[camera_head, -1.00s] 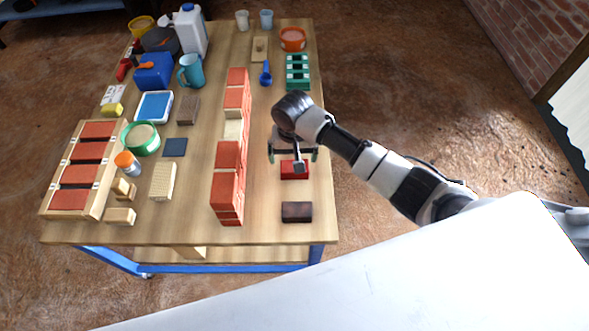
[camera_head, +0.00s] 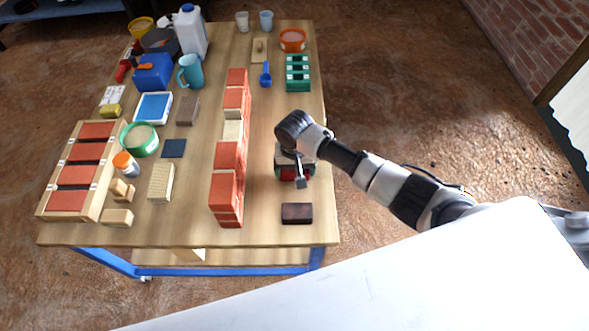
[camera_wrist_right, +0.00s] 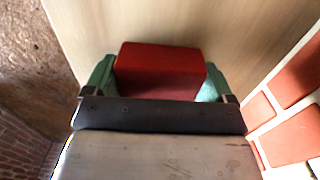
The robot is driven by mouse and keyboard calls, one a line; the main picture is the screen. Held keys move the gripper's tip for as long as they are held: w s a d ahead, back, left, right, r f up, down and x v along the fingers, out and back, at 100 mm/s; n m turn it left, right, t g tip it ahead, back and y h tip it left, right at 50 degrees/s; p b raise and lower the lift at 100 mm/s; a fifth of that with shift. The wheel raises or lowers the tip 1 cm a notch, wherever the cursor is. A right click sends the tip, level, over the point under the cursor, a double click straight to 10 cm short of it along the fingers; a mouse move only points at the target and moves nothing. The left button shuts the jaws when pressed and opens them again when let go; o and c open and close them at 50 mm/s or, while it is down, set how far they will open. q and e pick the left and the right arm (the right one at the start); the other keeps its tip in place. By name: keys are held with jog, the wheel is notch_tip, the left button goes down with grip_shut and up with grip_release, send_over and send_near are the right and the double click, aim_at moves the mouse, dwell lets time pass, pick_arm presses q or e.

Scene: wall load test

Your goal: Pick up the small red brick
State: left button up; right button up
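The small red brick (camera_wrist_right: 160,68) lies on the tabletop, and in the head view only a part of it (camera_head: 294,175) shows under my right gripper. My right gripper (camera_head: 294,173) points down over the brick. In the right wrist view, the green fingers of my right gripper (camera_wrist_right: 160,82) stand at the brick's left and right ends, open around it. The gap on each side is very small, and I cannot tell whether either finger touches. The brick's near part is hidden behind the dark gripper body. My left gripper is not in view.
A wall of orange-red bricks (camera_head: 227,180) stands to the left of my right gripper. A dark brown brick (camera_head: 297,213) lies nearer the table's front edge. A green block with openings (camera_head: 298,73) stands behind. The table (camera_head: 265,215) has bare wood between wall and brown brick.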

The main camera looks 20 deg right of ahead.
jog(key=shift+c, duration=1.1)
jog(key=shift+r, duration=0.55)
notch_tip(320, 180, up, 3)
jog(key=shift+f+p, duration=0.1)
jog(key=shift+p, duration=0.4)
jog(key=s+d+r+p, duration=0.1)
jog(key=s+r, duration=0.1)
jog(key=s, duration=0.1)
jog(key=s+d+r+p, duration=0.1)
jog(key=s+d+r, duration=0.1)
jog(key=s, duration=0.2)
jog(key=s+d+r, duration=0.1)
jog(key=s+r, duration=0.2)
jog(key=shift+s+d+p, duration=0.25)
jog(key=shift+s+p, duration=0.1)
jog(key=shift+p, duration=0.05)
